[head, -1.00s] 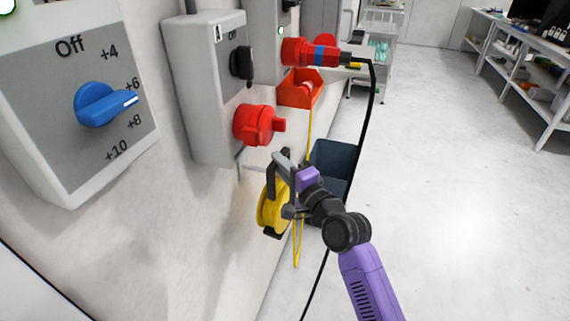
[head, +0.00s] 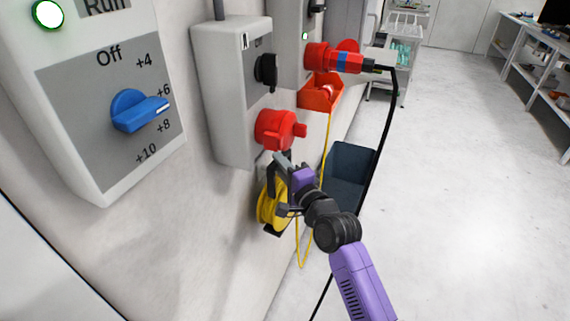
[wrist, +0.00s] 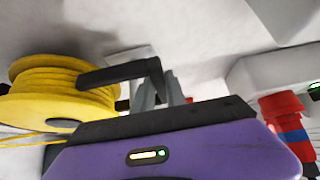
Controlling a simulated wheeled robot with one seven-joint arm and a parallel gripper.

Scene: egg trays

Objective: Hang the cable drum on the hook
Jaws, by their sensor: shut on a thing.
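The yellow cable drum (head: 270,210) hangs upright from its dark handle beside the wall, below a red socket. My gripper (head: 283,172) is shut on the handle at the top of the drum. In the wrist view the yellow drum (wrist: 60,92) is at the left, and its dark handle (wrist: 112,75) reaches to my gripper (wrist: 160,92). A pale plate on the wall shows behind the handle there; it may be the hook's mount. The hook itself is hidden or cannot be made out, so I cannot tell whether the handle touches it.
A grey switch box with the red socket (head: 278,130) is just above my gripper. A red plug (head: 335,60) with a hanging black cable is at the upper right. A red bin (head: 321,92) and a dark blue container (head: 350,170) lie beyond.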

